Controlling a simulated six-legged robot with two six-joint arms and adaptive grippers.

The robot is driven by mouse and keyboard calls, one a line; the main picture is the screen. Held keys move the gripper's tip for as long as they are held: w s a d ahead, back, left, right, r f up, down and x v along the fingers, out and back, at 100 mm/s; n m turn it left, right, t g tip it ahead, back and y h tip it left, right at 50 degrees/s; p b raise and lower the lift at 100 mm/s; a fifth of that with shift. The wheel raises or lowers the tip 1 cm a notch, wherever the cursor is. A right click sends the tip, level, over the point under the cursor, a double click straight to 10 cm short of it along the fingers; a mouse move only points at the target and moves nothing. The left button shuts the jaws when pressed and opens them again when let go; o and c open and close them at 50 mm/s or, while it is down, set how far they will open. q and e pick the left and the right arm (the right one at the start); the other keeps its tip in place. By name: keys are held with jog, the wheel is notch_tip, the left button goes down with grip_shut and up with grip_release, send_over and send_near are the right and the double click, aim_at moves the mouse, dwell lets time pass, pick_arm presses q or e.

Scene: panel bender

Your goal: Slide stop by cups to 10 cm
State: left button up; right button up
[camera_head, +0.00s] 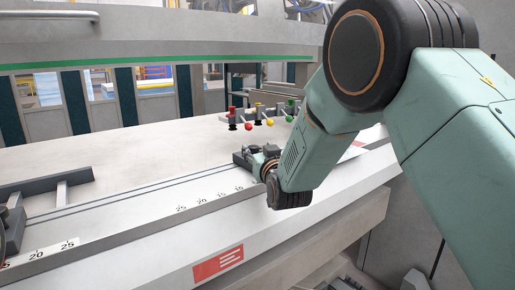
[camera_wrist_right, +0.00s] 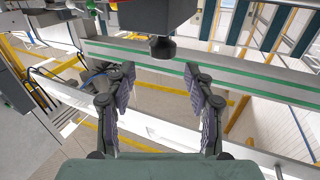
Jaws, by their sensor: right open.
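Three suction cups with red, yellow and green tops (camera_head: 261,115) stand in a row at the table's far side in the head view. A dark grey stop (camera_head: 243,158) sits at the right part of the ruler rail, close beside my right gripper (camera_head: 264,160). The wrist blocks part of that area. In the right wrist view my right gripper (camera_wrist_right: 160,80) is open and empty. A dark block with a round black knob (camera_wrist_right: 161,47) hangs just beyond its fingertips; I cannot tell which part it is. My left gripper is not in view.
A white ruler strip (camera_head: 160,215) with numbers runs along the table's front edge. A dark grey bar (camera_head: 48,188) lies on the table (camera_head: 130,160) at left. A dark fixture (camera_head: 10,228) stands at the left edge. The middle of the table is clear.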

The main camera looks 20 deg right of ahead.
aim_at(255, 148)
jog(key=w, duration=0.1)
jog(key=w+f, duration=0.1)
jog(key=w, duration=0.1)
jog(key=shift+w+a+f, duration=0.1)
jog(key=shift+w+f, duration=0.2)
jog(key=shift+w, duration=0.05)
jog(key=shift+w+a, duration=0.1)
jog(key=shift+w, duration=0.25)
jog(key=shift+s+d+r, duration=0.2)
jog(key=shift+s+r, duration=0.65)
jog(key=shift+s, duration=0.05)
jog(key=shift+w+a+f, duration=0.1)
jog(key=shift+w+f, duration=0.65)
jog(key=shift+w, duration=0.2)
jog(key=shift+c, duration=1.8)
jog(key=shift+s+r, duration=0.6)
jog(key=shift+s, duration=0.1)
jog(key=c, duration=0.5)
jog(key=shift+w+f, duration=0.15)
jog(key=shift+f, duration=0.05)
grip_shut()
